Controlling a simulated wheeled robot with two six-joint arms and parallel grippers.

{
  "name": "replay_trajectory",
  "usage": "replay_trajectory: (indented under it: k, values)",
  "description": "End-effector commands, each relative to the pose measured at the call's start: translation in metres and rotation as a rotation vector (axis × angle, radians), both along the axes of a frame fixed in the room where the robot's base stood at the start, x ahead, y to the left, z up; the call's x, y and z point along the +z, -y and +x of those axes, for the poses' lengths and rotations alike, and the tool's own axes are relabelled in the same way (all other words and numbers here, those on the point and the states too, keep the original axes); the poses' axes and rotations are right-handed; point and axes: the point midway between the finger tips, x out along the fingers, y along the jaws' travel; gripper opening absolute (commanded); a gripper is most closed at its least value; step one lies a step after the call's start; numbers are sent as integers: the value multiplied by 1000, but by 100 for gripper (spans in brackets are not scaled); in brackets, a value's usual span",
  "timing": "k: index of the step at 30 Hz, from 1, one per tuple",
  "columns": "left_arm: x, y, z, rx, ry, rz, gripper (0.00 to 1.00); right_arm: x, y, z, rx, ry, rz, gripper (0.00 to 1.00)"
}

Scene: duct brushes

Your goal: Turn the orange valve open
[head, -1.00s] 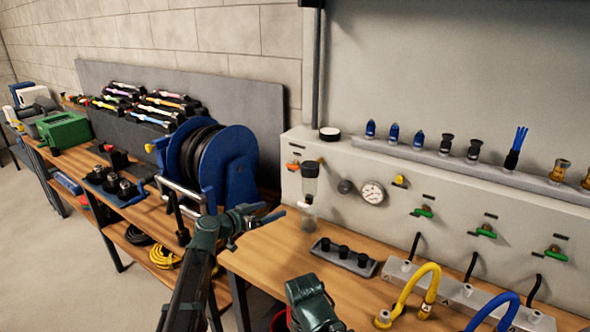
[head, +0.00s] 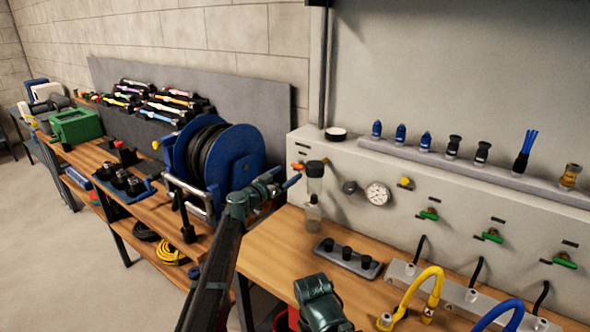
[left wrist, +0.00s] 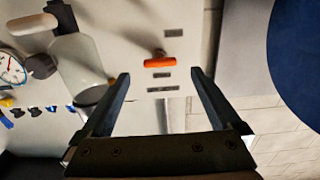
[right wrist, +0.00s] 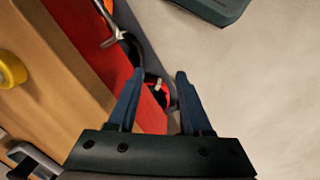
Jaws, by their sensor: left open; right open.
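The orange valve (head: 298,167) is on the pale panel at the left end, beside the clear filter bowl. In the left wrist view its orange handle (left wrist: 163,61) lies crosswise, just beyond the fingertips and between their lines. My left gripper (head: 286,178) is open and empty, just in front of the valve and apart from it; its two fingers (left wrist: 161,76) show spread in the left wrist view. My right gripper (right wrist: 159,73) is open and empty in the right wrist view, near the bench edge.
The clear filter bowl (head: 315,185) and a pressure gauge (head: 378,194) stand right of the valve. A blue hose reel (head: 232,163) is close on the left. Green valves (head: 429,215) line the panel farther right. A grey block with black knobs (head: 348,258) sits on the bench.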

Motion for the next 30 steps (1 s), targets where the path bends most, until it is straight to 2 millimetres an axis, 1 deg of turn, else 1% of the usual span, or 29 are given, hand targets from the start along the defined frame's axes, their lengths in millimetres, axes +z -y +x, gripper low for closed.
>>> replay_trajectory:
  k: [1,3,9,14,23,26,30]
  values:
    - [0,7,12,-1,0,0,98,0,0,0,0,0,0,50]
    - [0,13,21,-1,0,0,98,0,0,0,0,0,0,50]
    - [0,27,39,0,0,0,98,0,0,0,0,0,0,50]
    - [0,32,45,0,0,0,98,0,0,0,0,0,0,50]
    - [0,33,45,0,0,0,98,0,0,0,0,0,0,50]
    - [0,33,45,0,0,0,81,0,0,0,0,0,0,50]
    - [0,33,45,0,0,0,56,0,0,0,0,0,0,50]
